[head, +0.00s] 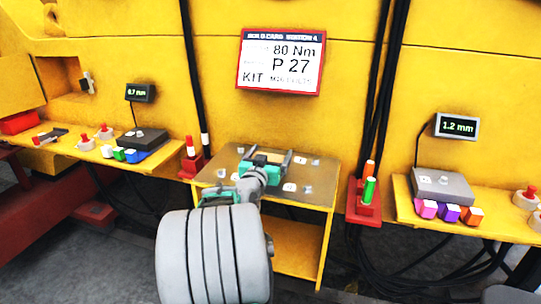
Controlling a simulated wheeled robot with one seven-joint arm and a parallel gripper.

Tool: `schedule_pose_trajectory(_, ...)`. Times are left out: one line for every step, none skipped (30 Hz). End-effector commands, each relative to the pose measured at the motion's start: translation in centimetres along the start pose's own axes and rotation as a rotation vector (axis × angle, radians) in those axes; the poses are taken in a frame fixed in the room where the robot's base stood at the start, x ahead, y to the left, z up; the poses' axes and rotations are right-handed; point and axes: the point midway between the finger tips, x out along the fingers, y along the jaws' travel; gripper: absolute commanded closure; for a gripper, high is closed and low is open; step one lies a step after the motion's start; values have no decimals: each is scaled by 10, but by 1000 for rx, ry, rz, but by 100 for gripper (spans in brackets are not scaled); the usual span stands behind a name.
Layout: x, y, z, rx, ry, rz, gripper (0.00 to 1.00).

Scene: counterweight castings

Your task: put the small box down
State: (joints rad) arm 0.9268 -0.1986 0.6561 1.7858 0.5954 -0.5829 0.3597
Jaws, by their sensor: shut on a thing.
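My gripper (267,157) is over the small middle table (222,180), with my grey arm reaching up to it from below. Its two grey fingers point away from me, and it is shut on a small dark thing between them, which I take to be the small box. My wrist and gripper body hide most of it. I cannot tell whether it touches the tabletop.
Several small pale pieces lie on the tabletop around my gripper. Red holders with coloured sticks (369,190) stand on both sides. A left shelf (160,160) and right shelf (408,205) carry grey boxes, coloured blocks and red-topped pieces. Black cables hang beside the table.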

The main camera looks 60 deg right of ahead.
Motion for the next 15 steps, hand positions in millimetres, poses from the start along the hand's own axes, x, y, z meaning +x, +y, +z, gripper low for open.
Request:
schedule_pose_trajectory(0,0,1,1,4,0,74)
schedule_pose_trajectory(0,0,2,1,4,0,74)
schedule_pose_trajectory(0,0,2,0,0,0,6)
schedule_pose_trajectory(0,0,2,0,0,0,4)
schedule_pose_trajectory(0,0,2,0,0,0,1)
schedule_pose_trajectory(0,0,2,0,0,0,0)
schedule_pose_trajectory(0,0,2,0,0,0,0)
schedule_pose_trajectory(0,0,2,0,0,0,0)
schedule_pose_trajectory(0,0,2,0,0,0,0)
schedule_pose_trajectory(0,0,2,0,0,0,0)
schedule_pose_trajectory(0,0,2,0,0,0,0)
schedule_pose_trajectory(0,0,1,0,0,0,0)
schedule_pose_trajectory(0,0,0,0,0,0,0)
schedule_pose_trajectory(0,0,-2,0,0,0,0)
schedule_pose_trajectory(-1,0,-4,0,0,0,0)
